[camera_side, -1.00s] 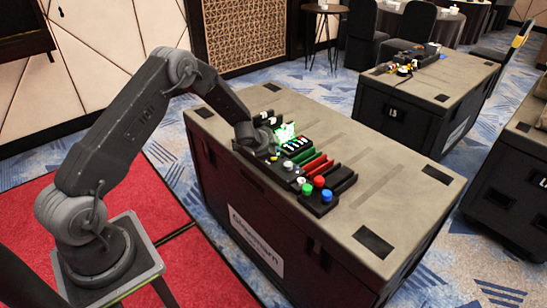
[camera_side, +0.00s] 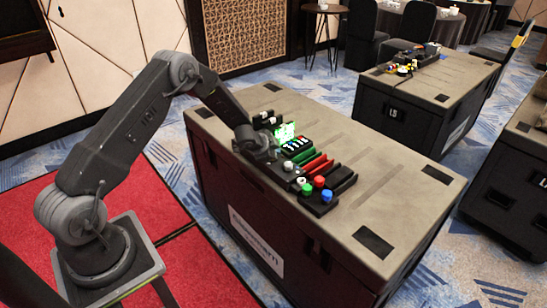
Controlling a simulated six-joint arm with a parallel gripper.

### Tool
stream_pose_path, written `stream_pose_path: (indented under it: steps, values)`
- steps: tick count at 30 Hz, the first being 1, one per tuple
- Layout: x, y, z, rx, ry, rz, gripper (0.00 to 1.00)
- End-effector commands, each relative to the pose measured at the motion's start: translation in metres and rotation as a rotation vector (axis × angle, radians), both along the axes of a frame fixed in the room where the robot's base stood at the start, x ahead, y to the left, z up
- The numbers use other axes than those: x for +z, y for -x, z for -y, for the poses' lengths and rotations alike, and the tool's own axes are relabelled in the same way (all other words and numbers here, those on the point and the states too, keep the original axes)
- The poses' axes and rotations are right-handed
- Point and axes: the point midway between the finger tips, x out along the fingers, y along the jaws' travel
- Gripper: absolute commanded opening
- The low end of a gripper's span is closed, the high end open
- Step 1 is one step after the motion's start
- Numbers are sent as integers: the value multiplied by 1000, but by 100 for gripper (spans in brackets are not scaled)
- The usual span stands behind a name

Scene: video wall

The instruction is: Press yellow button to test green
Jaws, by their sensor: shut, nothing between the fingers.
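A row of control modules (camera_side: 335,187) lies on the grey top of a black case. A small screen (camera_side: 285,132) in it glows green. A green button (camera_side: 306,190), a red button (camera_side: 318,182) and a blue button (camera_side: 326,196) stand at its near right end. My gripper (camera_side: 270,157) is shut and empty, low over the left part of the row, left of a white button (camera_side: 288,165). I cannot make out a yellow button; my gripper hides part of the row. Whether the fingertips touch the panel cannot be told.
The case top (camera_side: 400,185) is bare to the right and behind the modules. Black, red and green bars (camera_side: 316,164) rise beside my gripper's right side. A second case (camera_side: 425,85) with more devices stands at the back right, apart from this one.

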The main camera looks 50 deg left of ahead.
Motion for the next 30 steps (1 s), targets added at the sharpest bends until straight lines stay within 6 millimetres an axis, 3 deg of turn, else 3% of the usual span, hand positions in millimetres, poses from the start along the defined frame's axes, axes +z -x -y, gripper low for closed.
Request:
stream_pose_path:
  steps: [20, 30]
  values:
    - [-4, 0, 0, 1, 0, -1, 0]
    - [10, 0, 0, -1, 0, 1, 0]
